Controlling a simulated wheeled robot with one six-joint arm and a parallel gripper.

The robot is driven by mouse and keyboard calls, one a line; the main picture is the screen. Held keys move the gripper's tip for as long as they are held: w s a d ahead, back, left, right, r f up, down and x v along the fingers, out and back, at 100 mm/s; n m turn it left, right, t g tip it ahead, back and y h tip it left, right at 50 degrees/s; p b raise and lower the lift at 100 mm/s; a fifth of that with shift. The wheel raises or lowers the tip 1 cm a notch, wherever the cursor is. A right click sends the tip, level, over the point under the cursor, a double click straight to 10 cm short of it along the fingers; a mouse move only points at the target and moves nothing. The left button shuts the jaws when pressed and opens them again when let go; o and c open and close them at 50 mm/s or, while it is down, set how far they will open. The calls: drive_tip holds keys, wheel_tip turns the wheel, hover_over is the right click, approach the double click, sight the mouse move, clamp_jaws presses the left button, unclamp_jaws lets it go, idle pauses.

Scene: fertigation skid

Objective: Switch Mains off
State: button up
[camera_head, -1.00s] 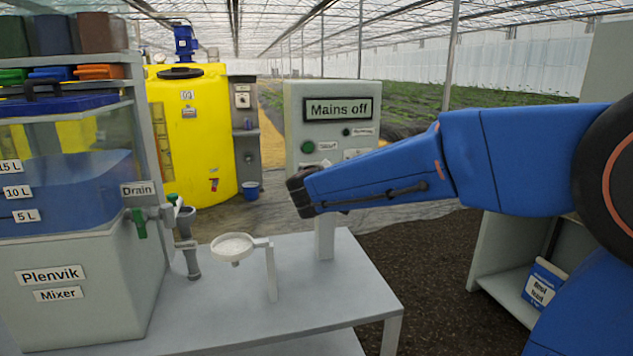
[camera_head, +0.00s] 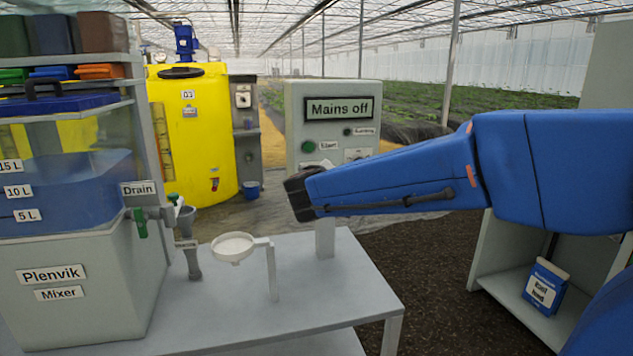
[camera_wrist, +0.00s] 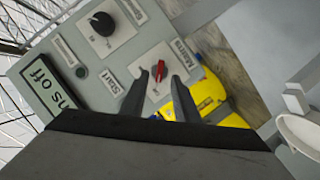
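The grey control box (camera_head: 292,110) stands on a post at the table's back edge, and its display (camera_head: 338,108) reads "Mains off". In the wrist view a small red switch handle (camera_wrist: 158,71) sits on a light plate beside a label reading "Mains" (camera_wrist: 184,52). My gripper (camera_wrist: 158,88) is open, its two dark fingers pointing at the box with the red handle showing between their tips. I cannot tell whether they touch it. In the head view my wrist end is in front of the box's lower part and hides the switch.
The box also has a green Start button (camera_head: 308,147), a Running lamp (camera_head: 347,131) and a black knob (camera_wrist: 102,22). A mixer tank (camera_head: 75,280) with a drain valve and a white funnel (camera_head: 233,247) stand left on the table. A yellow tank (camera_head: 205,130) is behind.

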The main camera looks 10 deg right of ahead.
drive_tip(key=v, duration=1.3)
drive_tip(key=shift+s, duration=0.25)
drive_tip(key=shift+r, duration=0.15)
drive_tip(key=s+d+f+m+g, duration=0.4)
drive_tip(key=s+d+f+g, duration=0.3)
drive_tip(key=s+d+f, duration=0.6)
drive_tip(key=s+f+m+g+y, duration=0.1)
drive_tip(key=s+f+y, duration=0.1)
drive_tip(key=s+f, duration=0.2)
drive_tip(key=s+f+m+g+y, duration=0.1)
drive_tip(key=s+f, duration=0.3)
drive_tip(key=s, duration=0.5)
drive_tip(key=shift+s+a+f+g+y, duration=0.3)
drive_tip(key=shift+a+y, duration=0.05)
drive_tip(key=shift+y, duration=0.35)
